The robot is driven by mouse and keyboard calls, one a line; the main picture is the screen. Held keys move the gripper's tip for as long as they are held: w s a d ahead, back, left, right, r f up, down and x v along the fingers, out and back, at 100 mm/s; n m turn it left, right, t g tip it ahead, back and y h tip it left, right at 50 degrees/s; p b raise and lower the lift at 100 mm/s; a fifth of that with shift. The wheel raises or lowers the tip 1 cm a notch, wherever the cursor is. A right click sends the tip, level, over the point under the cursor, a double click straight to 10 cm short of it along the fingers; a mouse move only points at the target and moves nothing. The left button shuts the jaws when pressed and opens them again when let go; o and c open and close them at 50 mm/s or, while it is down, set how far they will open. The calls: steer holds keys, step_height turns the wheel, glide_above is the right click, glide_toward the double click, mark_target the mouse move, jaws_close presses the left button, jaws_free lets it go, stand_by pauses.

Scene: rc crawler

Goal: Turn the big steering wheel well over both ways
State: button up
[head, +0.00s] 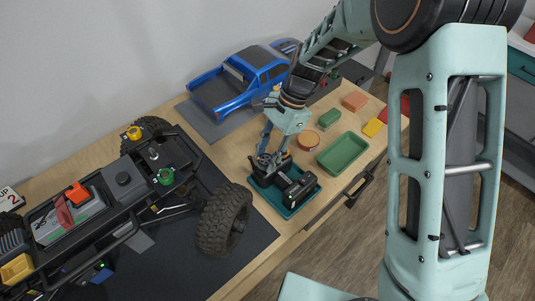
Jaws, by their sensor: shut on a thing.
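A black hand-held controller (299,190) lies in a teal tray (286,213) near the table's front edge. My gripper (268,162) points down at the controller's left end. It is shut on a dark part there, which looks like the big steering wheel; the fingers hide most of it, so its turn angle cannot be told. The crawler chassis (118,190), with a large black tyre (224,219), stands on the dark mat at the left.
A blue truck body (240,80) lies on a grey mat behind my gripper. A green tray (342,153), a round orange dish (308,140) and small coloured blocks (355,101) lie to the right. A drawer handle (360,188) sticks out at the table's front.

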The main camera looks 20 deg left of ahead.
stand_by(0.4)
steer(key=o, duration=1.1)
steer(key=shift+o, duration=0.2)
steer(key=v, duration=1.2)
